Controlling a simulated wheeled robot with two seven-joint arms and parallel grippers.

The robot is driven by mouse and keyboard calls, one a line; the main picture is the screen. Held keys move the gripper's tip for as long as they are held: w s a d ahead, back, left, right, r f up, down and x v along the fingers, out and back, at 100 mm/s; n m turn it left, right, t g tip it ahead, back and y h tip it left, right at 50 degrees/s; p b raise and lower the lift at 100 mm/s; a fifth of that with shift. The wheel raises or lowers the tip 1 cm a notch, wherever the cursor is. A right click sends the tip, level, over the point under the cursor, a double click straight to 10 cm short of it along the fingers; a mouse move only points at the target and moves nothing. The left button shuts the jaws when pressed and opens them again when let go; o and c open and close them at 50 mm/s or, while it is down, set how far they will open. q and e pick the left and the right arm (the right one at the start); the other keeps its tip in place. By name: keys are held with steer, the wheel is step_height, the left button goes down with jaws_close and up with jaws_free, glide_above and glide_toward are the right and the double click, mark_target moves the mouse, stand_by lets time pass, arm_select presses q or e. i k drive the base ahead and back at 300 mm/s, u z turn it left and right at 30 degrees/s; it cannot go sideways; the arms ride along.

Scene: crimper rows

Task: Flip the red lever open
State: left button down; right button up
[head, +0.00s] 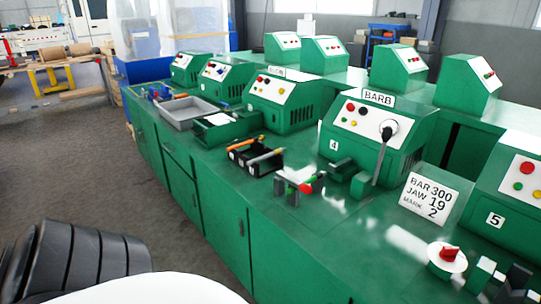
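A second red part, a red knob (306,188), shows on a small clamp-like fixture with grey blocks in front of machine 4. I cannot tell for certain which of the two is the red lever, or whether either is open or shut. Neither of my grippers shows in this view.
Machine 5 (519,185) stands at the right. A white sign (431,198) stands between them. A black tray with tools (255,157) and a grey bin (187,113) lie farther left.

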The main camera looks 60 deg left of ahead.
mark_target(293, 183)
steer(key=z, duration=0.5)
steer(key=k, duration=0.85)
steer(key=u, duration=0.95)
steer(key=i, duration=0.5)
steer(key=z, duration=0.05)
